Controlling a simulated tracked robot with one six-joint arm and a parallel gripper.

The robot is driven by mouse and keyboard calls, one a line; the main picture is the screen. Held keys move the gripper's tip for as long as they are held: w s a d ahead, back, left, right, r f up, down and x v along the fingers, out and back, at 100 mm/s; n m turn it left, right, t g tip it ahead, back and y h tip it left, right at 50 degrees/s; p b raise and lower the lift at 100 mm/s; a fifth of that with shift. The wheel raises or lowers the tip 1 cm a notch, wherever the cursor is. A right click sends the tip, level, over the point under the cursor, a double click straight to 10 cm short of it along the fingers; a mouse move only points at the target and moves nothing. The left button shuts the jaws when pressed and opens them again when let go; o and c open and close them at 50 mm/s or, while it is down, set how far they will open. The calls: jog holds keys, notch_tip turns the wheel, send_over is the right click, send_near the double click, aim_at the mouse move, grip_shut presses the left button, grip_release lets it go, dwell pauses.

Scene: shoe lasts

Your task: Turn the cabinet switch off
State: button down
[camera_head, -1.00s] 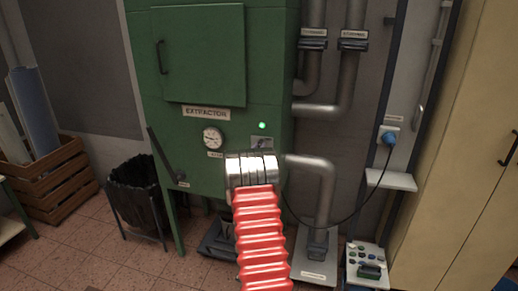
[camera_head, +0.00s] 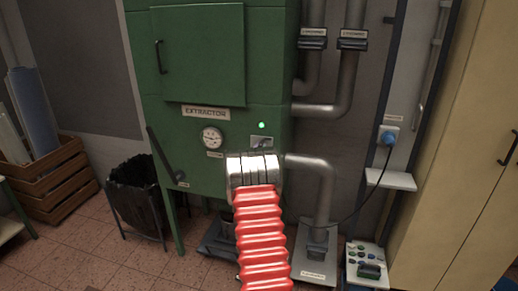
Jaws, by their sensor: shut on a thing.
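The green extractor cabinet (camera_head: 200,65) stands at the centre, with a door, an "EXTRACTOR" label and a round gauge (camera_head: 212,137). Its switch (camera_head: 262,142) is on a small grey plate right of the gauge, below a lit green lamp (camera_head: 261,125). The switch's position is too small to tell. My red ribbed arm rises from the bottom edge to my silver gripper (camera_head: 253,168), which is at the cabinet front just below the switch plate. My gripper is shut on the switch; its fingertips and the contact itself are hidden.
Grey pipes (camera_head: 322,185) run along the cabinet's right side. A black bin (camera_head: 135,195) and wooden crate (camera_head: 55,185) stand at left. A blue plug (camera_head: 388,137) with a hanging cable, a button box (camera_head: 366,262) and a cream cupboard (camera_head: 465,150) are at right.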

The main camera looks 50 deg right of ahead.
jog(key=shift+s+d+f+m, duration=0.1)
jog(key=shift+s+f+m, duration=0.3)
jog(key=shift+m, duration=2.15)
jog(key=shift+s+d+f+m, duration=0.15)
jog(key=shift+f+m, duration=0.4)
jog(key=shift+m, duration=1.95)
jog(key=shift+s+a+f+m, duration=0.1)
jog(key=shift+s+f+m, duration=0.3)
jog(key=shift+m, duration=2.15)
jog(key=shift+w+f, duration=0.1)
jog(key=shift+f, duration=0.1)
jog(key=c, duration=2)
grip_release()
jog(key=shift+o, duration=1.4)
jog(key=shift+d+r, duration=0.15)
jog(key=shift+r, duration=0.05)
jog(key=v, duration=1.4)
